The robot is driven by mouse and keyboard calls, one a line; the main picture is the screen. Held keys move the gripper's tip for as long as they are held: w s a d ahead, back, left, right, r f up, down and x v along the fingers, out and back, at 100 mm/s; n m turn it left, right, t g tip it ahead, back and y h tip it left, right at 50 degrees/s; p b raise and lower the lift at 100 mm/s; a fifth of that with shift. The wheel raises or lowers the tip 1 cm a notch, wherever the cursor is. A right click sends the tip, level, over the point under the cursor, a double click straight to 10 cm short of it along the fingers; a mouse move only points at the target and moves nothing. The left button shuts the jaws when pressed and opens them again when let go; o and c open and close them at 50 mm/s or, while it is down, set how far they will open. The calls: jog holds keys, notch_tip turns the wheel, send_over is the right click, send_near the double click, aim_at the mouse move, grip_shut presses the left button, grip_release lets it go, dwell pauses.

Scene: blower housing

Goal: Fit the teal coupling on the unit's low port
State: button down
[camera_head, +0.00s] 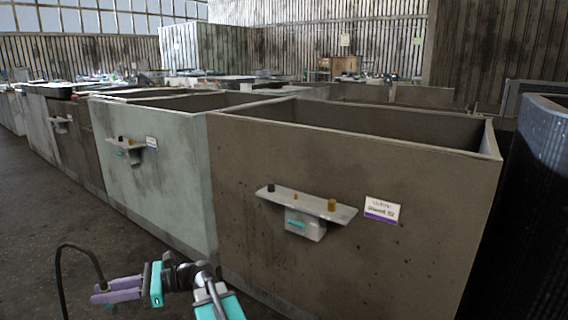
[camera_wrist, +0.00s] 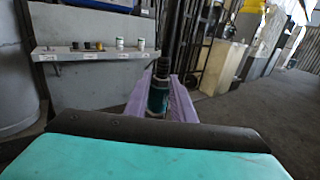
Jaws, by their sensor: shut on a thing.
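My gripper (camera_head: 108,292), with purple fingers and a teal body, is at the lower left of the head view, low in front of the bins. In the wrist view my gripper (camera_wrist: 160,92) is shut on a dark cylinder with teal bands, which looks like the teal coupling (camera_wrist: 158,96). A black hose (camera_head: 72,245) arcs from the gripper; it rises from the coupling in the wrist view (camera_wrist: 174,35). The brown bin's front has a shelf (camera_head: 305,204) with black and amber fittings, and a grey box (camera_head: 306,226) with a teal part below. I cannot tell which is the low port.
A label (camera_head: 382,210) is right of the brown bin's shelf. A pale green bin (camera_head: 160,190) with a similar shelf (camera_head: 126,144) stands to its left. A dark ribbed cylinder (camera_head: 530,220) is at the right. Open floor (camera_head: 35,200) lies at the left.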

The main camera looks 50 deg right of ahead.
jog(key=shift+w, duration=0.4)
jog(key=shift+d, duration=0.2)
